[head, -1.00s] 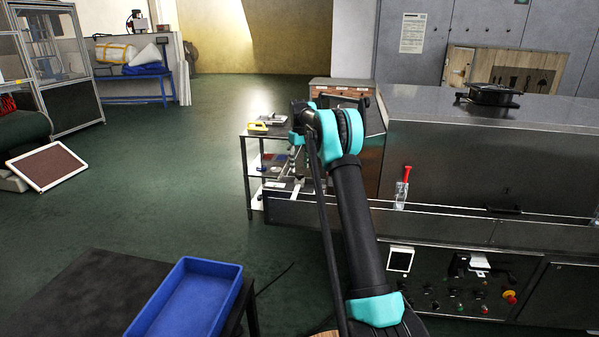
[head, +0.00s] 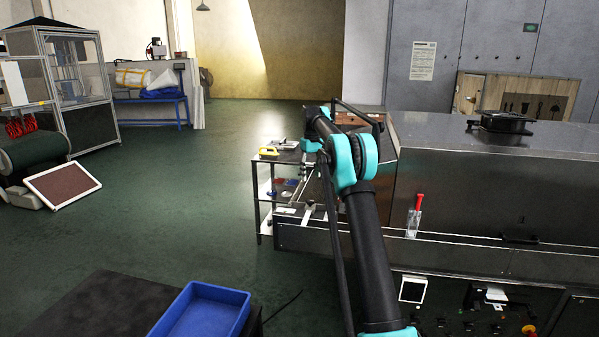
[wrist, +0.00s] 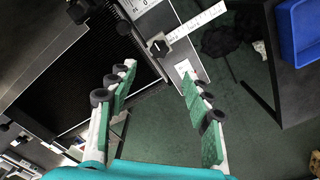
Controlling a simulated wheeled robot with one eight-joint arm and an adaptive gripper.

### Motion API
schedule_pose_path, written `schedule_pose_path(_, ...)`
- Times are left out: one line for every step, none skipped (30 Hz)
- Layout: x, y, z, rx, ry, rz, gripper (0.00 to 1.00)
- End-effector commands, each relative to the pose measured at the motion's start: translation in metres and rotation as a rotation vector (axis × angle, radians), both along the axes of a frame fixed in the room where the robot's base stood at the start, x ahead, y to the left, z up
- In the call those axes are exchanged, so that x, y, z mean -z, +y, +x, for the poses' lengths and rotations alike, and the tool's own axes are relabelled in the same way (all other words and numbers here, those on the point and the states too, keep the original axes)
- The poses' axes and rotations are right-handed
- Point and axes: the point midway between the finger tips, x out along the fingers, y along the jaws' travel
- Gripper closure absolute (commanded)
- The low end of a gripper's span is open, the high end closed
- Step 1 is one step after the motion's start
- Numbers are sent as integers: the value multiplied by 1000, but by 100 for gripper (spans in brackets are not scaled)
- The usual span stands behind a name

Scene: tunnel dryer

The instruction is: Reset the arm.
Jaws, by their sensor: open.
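My arm rises from the bottom of the head view and bends at a teal joint in front of the tunnel dryer. In the wrist view my gripper (wrist: 158,98) is open, its two green-padded fingers wide apart with nothing between them. Beyond the fingers lie the dryer's dark belt (wrist: 75,75) and a metal edge with a white ruled scale (wrist: 195,30) and a black knob (wrist: 159,47). In the head view the gripper itself is hidden behind the arm or too small to make out.
The steel dryer (head: 480,175) fills the right, with a red-handled tool (head: 416,215) on its side. A blue tray (head: 205,312) sits on a dark table (head: 100,308) at the front left. A small shelf cart (head: 265,195) stands behind the arm. The green floor on the left is mostly clear.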

Motion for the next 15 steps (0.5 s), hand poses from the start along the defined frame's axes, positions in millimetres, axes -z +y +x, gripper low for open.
schedule_pose_path(-3, -1, -6, 7, -5, 1, 49)
schedule_pose_path(-4, -2, -10, 13, -10, 1, 49)
schedule_pose_path(-6, -3, -16, 22, -17, 1, 49)
schedule_pose_path(-7, -4, -22, 31, -23, 2, 49)
schedule_pose_path(-8, -5, -29, 41, -30, 2, 49)
schedule_pose_path(-9, -7, -39, 53, -40, 3, 49)
schedule_pose_path(-10, -8, -47, 63, -47, 5, 49)
schedule_pose_path(-10, -9, -55, 74, -55, 5, 49)
schedule_pose_path(-11, -11, -66, 87, -66, 6, 49)
schedule_pose_path(-11, -12, -74, 97, -73, 8, 49)
schedule_pose_path(-10, -13, -84, 108, -80, 9, 49)
schedule_pose_path(-10, -14, -96, 121, -91, 11, 49)
schedule_pose_path(-9, -15, -106, 130, -99, 12, 49)
schedule_pose_path(-8, -16, -116, 141, -105, 13, 49)
schedule_pose_path(-6, -18, -130, 154, -116, 15, 49)
